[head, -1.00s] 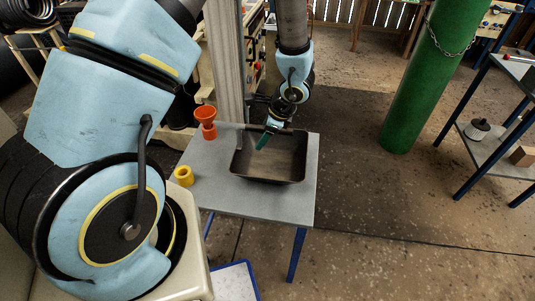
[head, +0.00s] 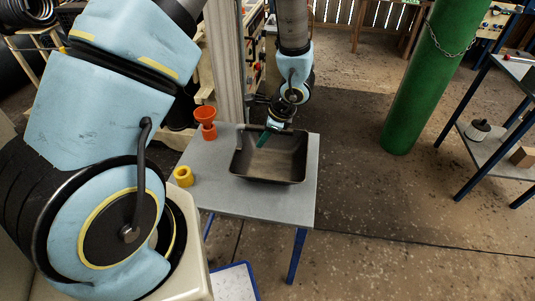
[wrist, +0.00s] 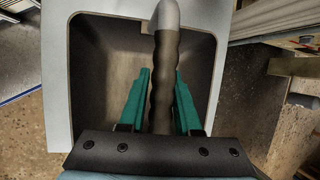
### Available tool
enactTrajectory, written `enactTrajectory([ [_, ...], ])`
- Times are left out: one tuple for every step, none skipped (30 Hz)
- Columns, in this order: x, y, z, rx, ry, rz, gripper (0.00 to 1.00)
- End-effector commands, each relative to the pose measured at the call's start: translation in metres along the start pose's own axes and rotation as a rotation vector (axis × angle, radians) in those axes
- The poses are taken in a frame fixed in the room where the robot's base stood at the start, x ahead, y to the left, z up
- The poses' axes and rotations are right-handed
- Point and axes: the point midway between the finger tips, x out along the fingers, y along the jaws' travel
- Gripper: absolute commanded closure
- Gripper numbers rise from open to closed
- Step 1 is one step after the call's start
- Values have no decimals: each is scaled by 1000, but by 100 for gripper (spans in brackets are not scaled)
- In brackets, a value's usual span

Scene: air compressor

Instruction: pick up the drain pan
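The drain pan (head: 270,172) is a dark, shallow rectangular tray with sloping walls. It rests on the grey table, and its inside looks empty. My gripper (head: 268,136) is at the pan's back rim, pointing down. In the wrist view the pan (wrist: 95,75) lies beneath the two teal fingers (wrist: 163,85), which stand apart. A dark ribbed bar with a pale tip (wrist: 165,50) runs between the fingers and hides part of the gap. I cannot tell what the bar belongs to, or whether the fingers touch the pan.
On the grey table (head: 215,170), an orange funnel-like piece (head: 206,122) and a yellow ring-shaped piece (head: 184,176) stand left of the pan. A green cylinder (head: 430,85) with a chain and a blue-legged shelf (head: 495,145) stand right. The floor between is clear.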

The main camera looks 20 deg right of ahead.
Motion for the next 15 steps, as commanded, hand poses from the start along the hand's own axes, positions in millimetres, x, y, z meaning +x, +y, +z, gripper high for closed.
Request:
enactTrajectory([
  [0,0,0,0,0,0,75],
  [0,0,0,0,0,0,78],
  [0,0,0,0,0,0,83],
  [0,0,0,0,0,0,86],
  [0,0,0,0,0,0,90],
  [0,0,0,0,0,0,94],
  [0,0,0,0,0,0,98],
  [0,0,0,0,0,0,100],
  [0,0,0,0,0,0,100],
  [0,0,0,0,0,0,100],
  [0,0,0,0,0,0,100],
  [0,0,0,0,0,0,100],
  [0,0,0,0,0,0,100],
  [0,0,0,0,0,1,100],
  [0,0,0,0,0,1,100],
])
